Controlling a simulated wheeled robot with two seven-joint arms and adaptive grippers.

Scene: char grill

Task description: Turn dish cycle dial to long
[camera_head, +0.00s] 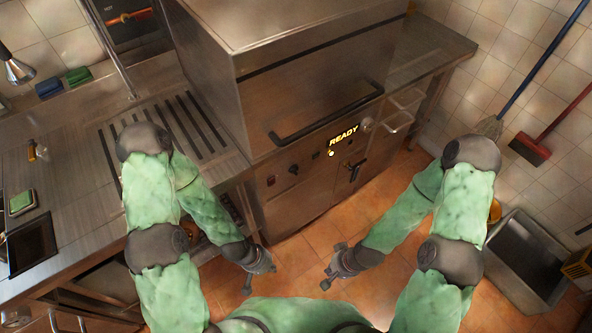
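The dishwasher (310,110) is a large steel box with a horizontal bar handle (325,115) and a front panel below it. The panel shows a lit "READY" sign (343,135). A small dark knob (293,170) sits left on the panel, a small red part (271,180) is further left, and a larger dark handle-like knob (354,170) is below the sign. I cannot tell which one is the cycle dial, nor read its setting. My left gripper (260,278) and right gripper (332,275) hang below the panel, apart from it. Both look empty; their finger opening is unclear.
A ribbed steel counter (90,165) with a raised pipe stands left of the dishwasher. A steel side shelf (425,50) is at its right. A mop (490,127), a red squeegee (530,148) and a grey basin (528,262) are at the right. Tiled floor lies in front.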

